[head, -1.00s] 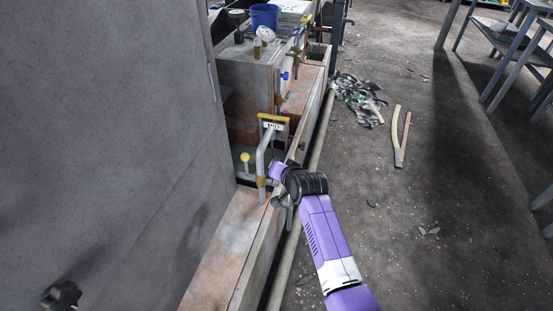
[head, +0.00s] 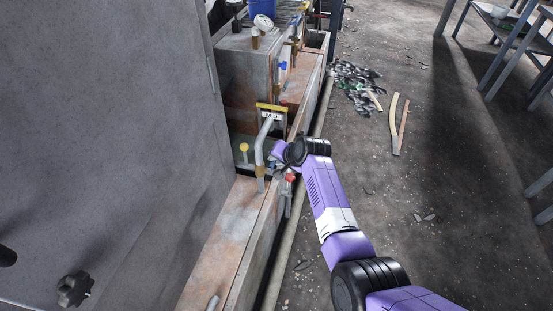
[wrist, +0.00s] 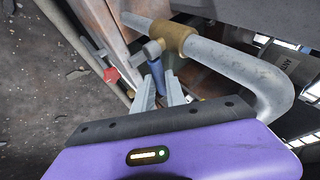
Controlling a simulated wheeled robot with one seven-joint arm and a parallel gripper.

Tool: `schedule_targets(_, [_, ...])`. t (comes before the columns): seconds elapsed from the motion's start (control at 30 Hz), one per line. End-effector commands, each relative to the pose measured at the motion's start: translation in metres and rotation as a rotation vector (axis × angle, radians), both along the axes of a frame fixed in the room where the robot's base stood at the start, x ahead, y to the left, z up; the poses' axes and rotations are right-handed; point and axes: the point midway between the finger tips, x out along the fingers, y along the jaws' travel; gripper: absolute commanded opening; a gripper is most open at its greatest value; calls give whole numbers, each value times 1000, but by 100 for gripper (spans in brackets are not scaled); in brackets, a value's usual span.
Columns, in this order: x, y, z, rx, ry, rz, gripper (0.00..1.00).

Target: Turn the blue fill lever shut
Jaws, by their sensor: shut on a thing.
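The blue fill lever (wrist: 157,76) stands out from a grey hub beside a brass valve body (wrist: 176,38) on a bent grey pipe (wrist: 235,70). My gripper (wrist: 158,92) is shut on the lever, with one grey finger on each side of it in the wrist view. In the head view my gripper (head: 277,163) is beside the lower end of the bent pipe (head: 260,150), and the lever is hidden there behind the gripper and wrist.
A red-handled valve (head: 290,178) sits close below my gripper; its red handle also shows in the wrist view (wrist: 111,75). A yellow-knobbed rod (head: 244,148) and a MID sign (head: 271,115) stand nearby. A large grey panel (head: 110,130) fills the left.

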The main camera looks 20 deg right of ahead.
Motion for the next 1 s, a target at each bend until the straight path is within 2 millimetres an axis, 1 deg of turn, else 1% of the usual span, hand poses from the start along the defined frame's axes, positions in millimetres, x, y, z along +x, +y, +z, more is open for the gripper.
schedule_targets(0.1, [-1,0,-1,1,2,-1,0])
schedule_targets(0.13, [-1,0,-1,1,2,-1,18])
schedule_targets(0.17, [0,0,-1,1,2,-1,24])
schedule_targets(0.2, [0,0,-1,1,2,-1,25])
schedule_targets(0.57, [-3,-1,3,-1,1,0,25])
schedule_targets(0.67, [-8,-2,10,-1,0,-1,25])
schedule_targets(1.0, [-39,-10,46,-2,0,0,25])
